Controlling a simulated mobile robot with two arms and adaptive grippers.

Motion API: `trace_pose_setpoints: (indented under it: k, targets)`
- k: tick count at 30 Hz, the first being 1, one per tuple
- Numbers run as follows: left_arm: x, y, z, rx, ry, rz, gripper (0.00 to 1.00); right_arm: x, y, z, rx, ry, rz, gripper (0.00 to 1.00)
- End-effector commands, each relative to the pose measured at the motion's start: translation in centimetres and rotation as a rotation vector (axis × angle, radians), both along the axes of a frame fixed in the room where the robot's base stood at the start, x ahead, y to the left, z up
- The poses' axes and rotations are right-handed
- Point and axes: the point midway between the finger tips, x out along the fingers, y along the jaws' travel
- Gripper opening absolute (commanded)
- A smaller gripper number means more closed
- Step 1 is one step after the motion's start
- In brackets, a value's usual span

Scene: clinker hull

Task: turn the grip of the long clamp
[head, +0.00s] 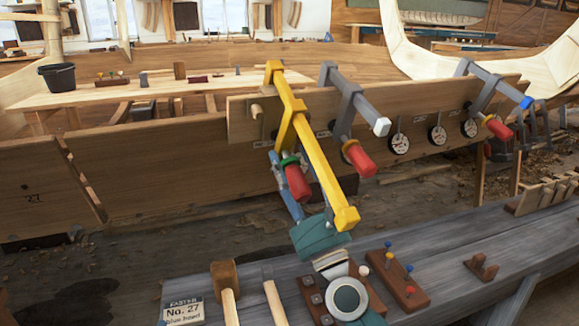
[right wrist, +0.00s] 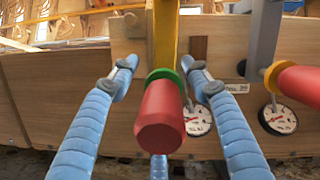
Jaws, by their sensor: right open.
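The long clamp is the yellow one (head: 318,165), fixed over the plank's top edge with its bar slanting down toward me. Its red grip (head: 297,184) with a green collar hangs beside the bar. In the right wrist view the red grip (right wrist: 161,115) points toward the camera. My right gripper (head: 287,192) is open, its blue fingers reaching up from below. In the right wrist view the fingers of this gripper (right wrist: 161,75) stand on both sides of the grip and collar, with a gap visible beside the grip. The bar partly hides the fingers in the head view. My left gripper is not in view.
Two grey clamps (head: 349,105) (head: 487,88) with red grips sit farther right on the plank (head: 246,128), with several dials (head: 399,144). The bench (head: 450,240) below carries a mallet (head: 226,285), a peg block (head: 397,280) and a number card (head: 184,311).

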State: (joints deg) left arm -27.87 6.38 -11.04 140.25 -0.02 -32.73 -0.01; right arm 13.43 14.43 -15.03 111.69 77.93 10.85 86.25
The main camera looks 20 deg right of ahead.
Motion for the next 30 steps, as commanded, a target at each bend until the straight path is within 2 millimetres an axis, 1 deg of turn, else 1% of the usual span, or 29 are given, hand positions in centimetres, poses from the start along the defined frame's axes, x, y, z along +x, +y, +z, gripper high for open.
trace_pose_setpoints:
  k: [4,7,15,18,21,25,30]
  targets:
    - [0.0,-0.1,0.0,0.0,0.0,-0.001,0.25,-0.4,-0.1,-0.5,-0.003,0.003,-0.002,0.48]
    - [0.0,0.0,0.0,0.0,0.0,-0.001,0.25,-1.5,-0.4,-1.4,-0.005,0.004,-0.002,0.48]
    - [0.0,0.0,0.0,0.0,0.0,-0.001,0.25,-6.2,-1.1,-4.7,-0.006,0.005,0.0,0.48]
    - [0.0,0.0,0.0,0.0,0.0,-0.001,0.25,-7.7,-1.4,-5.7,-0.003,0.004,0.002,0.48]
    - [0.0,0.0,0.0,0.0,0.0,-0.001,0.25,-8.7,-1.6,-6.4,-0.003,0.003,0.0,0.48]
    - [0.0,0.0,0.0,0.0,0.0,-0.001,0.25,-9.5,-1.7,-6.8,-0.001,0.001,0.001,0.48]
    - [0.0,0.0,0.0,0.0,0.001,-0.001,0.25,-9.7,-1.8,-7.0,0.0,0.0,0.002,0.48]
